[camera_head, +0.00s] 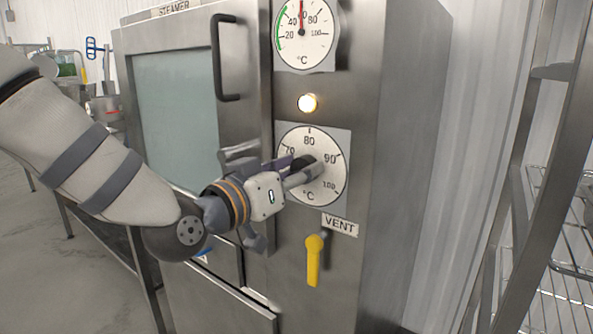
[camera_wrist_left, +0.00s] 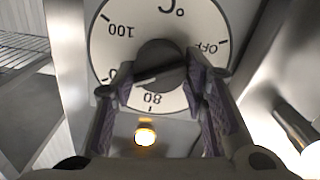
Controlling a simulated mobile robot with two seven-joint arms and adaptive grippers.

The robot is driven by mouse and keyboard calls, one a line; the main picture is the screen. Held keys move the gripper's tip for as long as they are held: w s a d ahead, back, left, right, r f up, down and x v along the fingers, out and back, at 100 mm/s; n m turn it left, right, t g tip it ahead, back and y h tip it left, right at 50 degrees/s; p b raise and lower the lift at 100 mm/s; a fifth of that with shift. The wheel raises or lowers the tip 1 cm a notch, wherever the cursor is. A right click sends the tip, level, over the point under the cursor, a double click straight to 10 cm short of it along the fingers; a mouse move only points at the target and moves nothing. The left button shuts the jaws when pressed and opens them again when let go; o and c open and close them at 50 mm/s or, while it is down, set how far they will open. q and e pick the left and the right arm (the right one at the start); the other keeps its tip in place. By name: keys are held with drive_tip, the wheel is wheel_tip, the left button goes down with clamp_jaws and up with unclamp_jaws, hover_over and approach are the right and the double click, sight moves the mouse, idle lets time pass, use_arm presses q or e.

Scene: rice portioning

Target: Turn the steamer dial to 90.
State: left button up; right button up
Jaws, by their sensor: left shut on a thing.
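The steamer dial (camera_head: 309,137) is a white face marked 70 to 100 °C on the steel steamer front. My left gripper (camera_head: 306,170) is shut on its dark knob (camera_wrist_left: 160,62), one finger on each side. The dial face (camera_wrist_left: 183,98) appears upside down in the left wrist view, with 80, 100 and OFF readable. The knob's white pointer line (camera_wrist_left: 146,80) slants to the lower left there, past 80 towards the place of the 90, which a finger partly covers. In the head view the 90 is readable just right of the fingertips. My right gripper is not in view.
A round temperature gauge (camera_head: 306,45) has its red needle near 60. A lit lamp (camera_head: 307,103) sits between gauge and dial. A yellow vent lever (camera_head: 313,262) hangs below the dial. The door handle (camera_head: 217,60) is at left; a wire rack (camera_head: 560,250) stands right.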

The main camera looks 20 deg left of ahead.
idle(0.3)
use_arm(q)
drive_tip(key=o, duration=1.1)
drive_tip(key=shift+o, duration=0.2)
drive_tip(key=v, duration=0.7)
drive_tip(key=shift+s, duration=0.2)
